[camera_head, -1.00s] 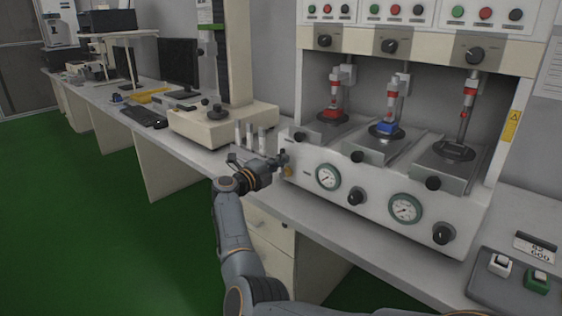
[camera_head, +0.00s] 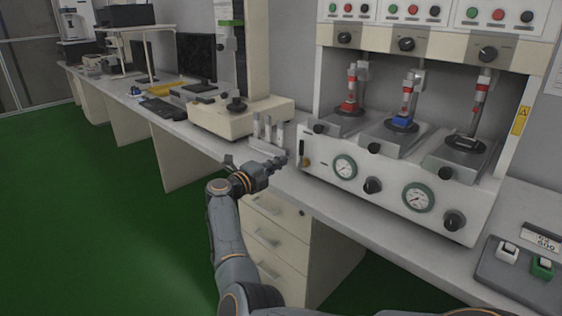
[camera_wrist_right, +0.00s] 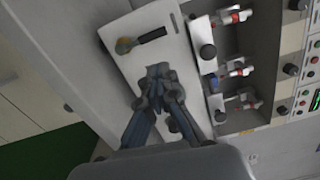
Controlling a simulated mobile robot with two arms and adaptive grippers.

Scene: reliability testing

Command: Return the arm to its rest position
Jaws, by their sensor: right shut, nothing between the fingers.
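My right arm (camera_head: 228,225) rises from the bottom of the head view, bent at the elbow. Its right gripper (camera_head: 280,161) is shut and empty, just left of the front panel of the white test machine (camera_head: 325,170), in front of the small rack of upright cylinders (camera_head: 268,145). In the right wrist view the closed fingertips (camera_wrist_right: 158,72) show in front of the machine's panel (camera_wrist_right: 150,20). My left gripper is not in view.
The long grey bench (camera_head: 410,240) runs under the machine, with a drawer cabinet (camera_head: 265,230) below. A beige column instrument (camera_head: 235,115) stands behind the rack. A button box (camera_head: 510,270) sits at right. Green floor (camera_head: 110,240) at left is open.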

